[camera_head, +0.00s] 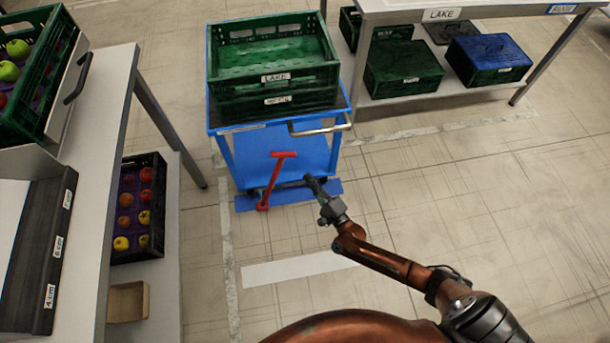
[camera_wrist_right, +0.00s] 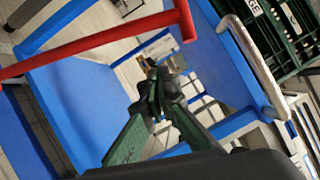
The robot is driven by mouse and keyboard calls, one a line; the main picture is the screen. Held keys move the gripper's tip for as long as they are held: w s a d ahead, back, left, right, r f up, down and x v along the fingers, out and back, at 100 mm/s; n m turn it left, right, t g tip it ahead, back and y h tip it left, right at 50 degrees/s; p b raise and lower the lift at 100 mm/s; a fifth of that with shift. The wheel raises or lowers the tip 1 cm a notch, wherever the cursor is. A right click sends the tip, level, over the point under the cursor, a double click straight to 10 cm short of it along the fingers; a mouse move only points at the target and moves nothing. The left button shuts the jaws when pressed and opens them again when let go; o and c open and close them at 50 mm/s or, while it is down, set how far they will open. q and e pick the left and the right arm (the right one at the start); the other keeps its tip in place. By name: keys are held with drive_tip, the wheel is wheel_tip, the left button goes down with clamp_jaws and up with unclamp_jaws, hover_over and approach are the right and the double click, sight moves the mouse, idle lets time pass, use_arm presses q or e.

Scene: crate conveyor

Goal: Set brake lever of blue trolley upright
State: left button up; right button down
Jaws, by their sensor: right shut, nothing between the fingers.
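The blue trolley (camera_head: 226,153) stands on the floor with stacked green crates on top. Its red brake lever (camera_head: 272,184) is at the front near the base; in the head view it slants up and to the right to a short crossbar. In the right wrist view the red lever (camera_wrist_right: 95,48) crosses the upper left. My right gripper (camera_head: 309,179) is shut and empty, right of the lever, near the trolley's lower front. Its fingers also show in the right wrist view (camera_wrist_right: 154,78), apart from the lever as far as I can tell. My left gripper is out of view.
A metal push handle (camera_head: 320,130) sticks out at the trolley's upper front. Green crates (camera_head: 275,100) marked LAKE sit on it. A table (camera_head: 108,100) with fruit crates stands left; a rack (camera_head: 440,88) with crates stands at the back right. The floor at right is clear.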

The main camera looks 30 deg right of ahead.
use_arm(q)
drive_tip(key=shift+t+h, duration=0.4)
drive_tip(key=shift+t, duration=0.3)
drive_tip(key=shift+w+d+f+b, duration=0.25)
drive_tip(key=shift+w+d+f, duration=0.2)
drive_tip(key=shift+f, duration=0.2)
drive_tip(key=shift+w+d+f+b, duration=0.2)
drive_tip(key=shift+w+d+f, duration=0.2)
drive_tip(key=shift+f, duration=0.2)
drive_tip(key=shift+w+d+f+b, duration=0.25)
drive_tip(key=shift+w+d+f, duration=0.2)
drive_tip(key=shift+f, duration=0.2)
use_arm(e)
drive_tip(key=w+a+r, duration=0.2)
drive_tip(key=w+a, duration=0.2)
drive_tip(key=w, duration=0.3)
drive_tip(key=shift+w, duration=0.35)
drive_tip(key=shift+a, duration=0.1)
